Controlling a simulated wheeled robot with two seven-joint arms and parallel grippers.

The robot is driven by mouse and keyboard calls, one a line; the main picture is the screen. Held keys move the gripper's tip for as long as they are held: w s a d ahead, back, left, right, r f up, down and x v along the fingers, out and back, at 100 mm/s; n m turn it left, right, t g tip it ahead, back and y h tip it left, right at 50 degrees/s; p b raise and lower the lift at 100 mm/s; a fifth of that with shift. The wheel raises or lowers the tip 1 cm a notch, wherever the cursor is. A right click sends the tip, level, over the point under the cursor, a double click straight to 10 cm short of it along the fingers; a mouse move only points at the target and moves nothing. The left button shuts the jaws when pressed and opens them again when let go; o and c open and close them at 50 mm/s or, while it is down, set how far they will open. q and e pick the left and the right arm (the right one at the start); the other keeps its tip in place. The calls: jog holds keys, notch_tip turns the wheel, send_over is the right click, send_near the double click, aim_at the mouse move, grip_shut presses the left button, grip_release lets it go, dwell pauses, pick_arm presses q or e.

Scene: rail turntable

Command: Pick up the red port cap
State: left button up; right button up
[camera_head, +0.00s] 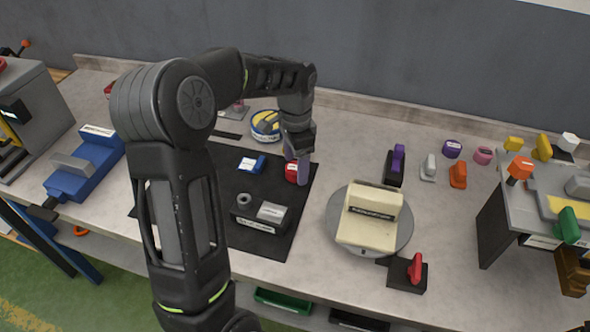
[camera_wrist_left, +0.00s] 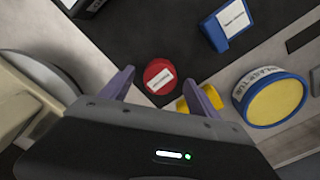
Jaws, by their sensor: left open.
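The red port cap (camera_head: 291,172) is a small round piece with a white label, near the right edge of the black mat (camera_head: 232,236). In the left wrist view the red cap (camera_wrist_left: 158,68) shows between and just beyond the two purple fingers. My left gripper (camera_head: 298,163) points down at the cap and is open; one finger partly covers the cap in the head view. In the wrist view the gripper (camera_wrist_left: 158,84) has its fingers apart on either side of the cap, and I cannot tell whether they touch it. My right gripper is out of view.
A round turntable (camera_head: 404,226) with a cream block stands right of the mat. A blue labelled block (camera_head: 251,163), a blue and yellow round piece (camera_wrist_left: 275,98) and a yellow piece (camera_wrist_left: 211,97) are nearby. A black block (camera_head: 253,224) lies at the mat's front.

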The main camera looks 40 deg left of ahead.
aim_at(296, 167)
pick_arm(q)
jog(key=shift+c, duration=0.4)
jog(key=c, duration=1.3)
jog(key=shift+r, duration=0.1)
notch_tip(296, 167, up, 10)
jog(key=shift+f+b, duration=0.1)
jog(key=shift+b, duration=0.35)
